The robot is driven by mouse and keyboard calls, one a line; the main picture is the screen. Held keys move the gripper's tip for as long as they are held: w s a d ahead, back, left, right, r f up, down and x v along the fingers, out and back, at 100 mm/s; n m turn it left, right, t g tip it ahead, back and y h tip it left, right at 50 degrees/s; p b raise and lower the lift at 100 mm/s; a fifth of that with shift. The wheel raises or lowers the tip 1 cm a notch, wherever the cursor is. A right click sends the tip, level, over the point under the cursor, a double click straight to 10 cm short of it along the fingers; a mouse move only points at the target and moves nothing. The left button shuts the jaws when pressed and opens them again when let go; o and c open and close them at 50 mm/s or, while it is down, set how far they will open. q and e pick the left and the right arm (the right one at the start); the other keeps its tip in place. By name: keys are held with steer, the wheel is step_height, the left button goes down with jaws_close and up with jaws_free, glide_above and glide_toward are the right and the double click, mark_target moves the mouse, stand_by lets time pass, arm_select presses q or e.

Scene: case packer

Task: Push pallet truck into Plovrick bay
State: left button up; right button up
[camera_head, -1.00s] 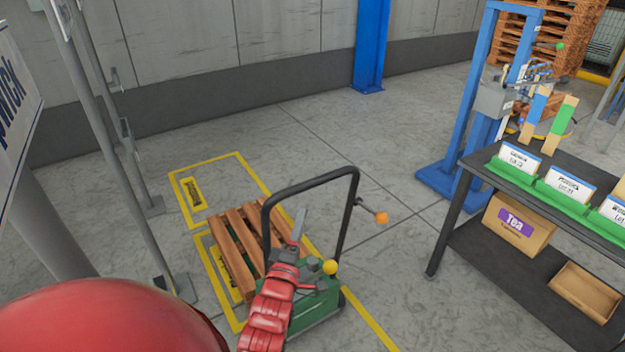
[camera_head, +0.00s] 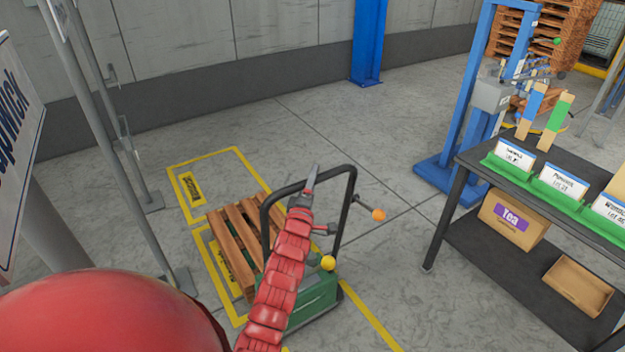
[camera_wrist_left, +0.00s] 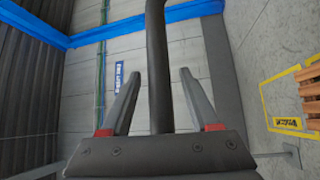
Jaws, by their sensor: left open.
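The pallet truck has a green body (camera_head: 315,302) and a black hoop handle (camera_head: 350,205). A slatted wooden pallet (camera_head: 232,240) lies at its far side, inside yellow floor lines. A far yellow-outlined bay (camera_head: 236,150) with a floor label (camera_head: 191,188) is partly empty. A second label lies partly under the pallet; I cannot read either. My left gripper (camera_head: 313,180) is at the top bar of the handle. In the left wrist view the black bar (camera_wrist_left: 158,60) runs between the open fingers (camera_wrist_left: 162,90), with gaps on both sides. My right gripper is out of view.
Grey posts (camera_head: 110,110) and a white sign (camera_head: 20,140) ending in "wick" stand at left. A dark workbench (camera_head: 475,165) with green trays and a blue frame (camera_head: 440,180) stand at right. Floor between handle and bench is clear.

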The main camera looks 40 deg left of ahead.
arm_select(q)
jaws_close()
steer(key=shift+a, duration=0.1)
stand_by(1.3)
